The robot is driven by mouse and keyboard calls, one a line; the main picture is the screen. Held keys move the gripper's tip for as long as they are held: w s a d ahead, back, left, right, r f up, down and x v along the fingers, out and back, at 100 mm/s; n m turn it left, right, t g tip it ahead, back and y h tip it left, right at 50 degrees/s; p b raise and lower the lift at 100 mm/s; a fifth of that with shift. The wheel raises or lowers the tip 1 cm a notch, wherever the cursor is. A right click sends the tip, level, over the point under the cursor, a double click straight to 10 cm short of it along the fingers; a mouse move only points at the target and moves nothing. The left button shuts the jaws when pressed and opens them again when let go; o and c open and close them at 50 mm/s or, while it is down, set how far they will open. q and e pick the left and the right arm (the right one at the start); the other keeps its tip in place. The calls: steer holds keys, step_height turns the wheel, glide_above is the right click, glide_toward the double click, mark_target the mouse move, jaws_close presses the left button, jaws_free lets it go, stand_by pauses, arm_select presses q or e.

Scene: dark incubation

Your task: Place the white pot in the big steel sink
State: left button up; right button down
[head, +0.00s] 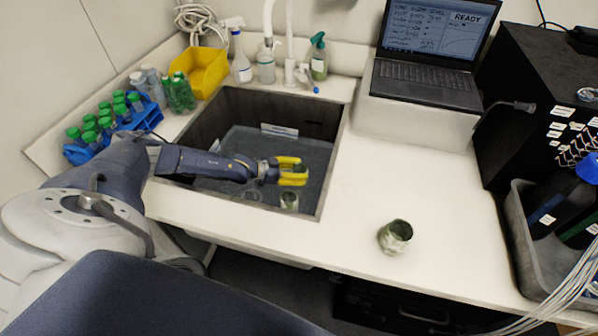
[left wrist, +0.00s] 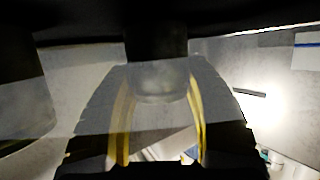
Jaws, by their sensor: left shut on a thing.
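The big steel sink (head: 213,106) is left of the middle of the counter. My left gripper (head: 291,173) reaches into it, its yellow fingers shut on a small pot (head: 289,202) with a pale rim and dark inside. In the left wrist view this pot (left wrist: 160,82) sits between the yellow fingers (left wrist: 160,120); its exact colour is hard to tell. Whether it touches the sink floor is unclear. A second glassy pot stands close beside it, partly seen at the left of the wrist view (left wrist: 22,118). A pale pot with green contents (head: 396,237) stands on the counter, right of the sink. My right gripper is not in view.
A blue rack (head: 80,155) of green-capped tubes and a yellow bin (head: 206,72) stand left of the sink. Bottles and a faucet (head: 290,62) line its back edge. A laptop (head: 425,85), black box (head: 530,110) and grey tray (head: 520,240) are at right. The front-right counter is mostly clear.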

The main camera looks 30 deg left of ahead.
arm_select(q)
steer(key=o, duration=1.2)
steer(key=shift+v, duration=3.75)
